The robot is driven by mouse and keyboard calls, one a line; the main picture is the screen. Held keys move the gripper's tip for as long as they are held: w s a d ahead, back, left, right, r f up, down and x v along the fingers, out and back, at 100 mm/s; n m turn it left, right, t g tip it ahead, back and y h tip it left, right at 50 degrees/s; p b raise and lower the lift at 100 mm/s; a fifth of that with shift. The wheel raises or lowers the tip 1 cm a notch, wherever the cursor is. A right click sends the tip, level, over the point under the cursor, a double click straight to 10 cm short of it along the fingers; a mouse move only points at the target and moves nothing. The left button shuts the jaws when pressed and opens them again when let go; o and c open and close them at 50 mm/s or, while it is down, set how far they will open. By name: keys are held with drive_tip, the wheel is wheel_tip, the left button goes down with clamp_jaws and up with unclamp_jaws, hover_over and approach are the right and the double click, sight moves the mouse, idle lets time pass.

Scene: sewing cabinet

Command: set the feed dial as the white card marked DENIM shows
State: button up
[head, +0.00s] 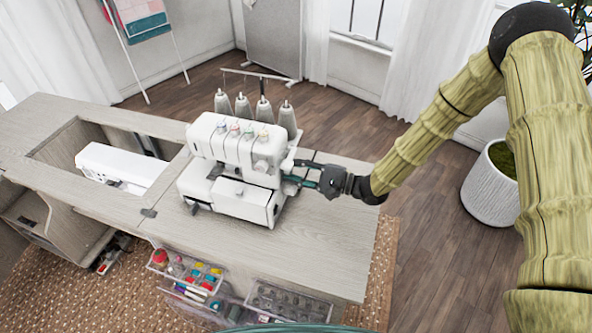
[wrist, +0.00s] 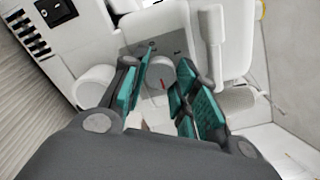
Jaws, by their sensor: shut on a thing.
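The white serger (head: 232,165) stands on the cabinet top. My gripper (head: 292,172) reaches its right side from the right, low on the body. In the wrist view my gripper (wrist: 164,80) has its teal fingers on either side of a small white round knob, the feed dial (wrist: 160,72), and is shut on it. A small red mark shows near the knob, between the fingers. In the head view my fingers and the machine's side hide the dial. I cannot make out a white card marked DENIM in either view.
A white sewing machine (head: 122,168) sits in the cabinet opening at left. Several grey thread cones (head: 243,106) stand behind the serger. Clear trays (head: 288,302) of small items hang at the front. The cabinet top (head: 330,240) right of the serger is clear.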

idle(0.4)
drive_tip(key=o, duration=1)
drive_tip(key=shift+d, duration=0.1)
drive_tip(key=shift+f, duration=0.1)
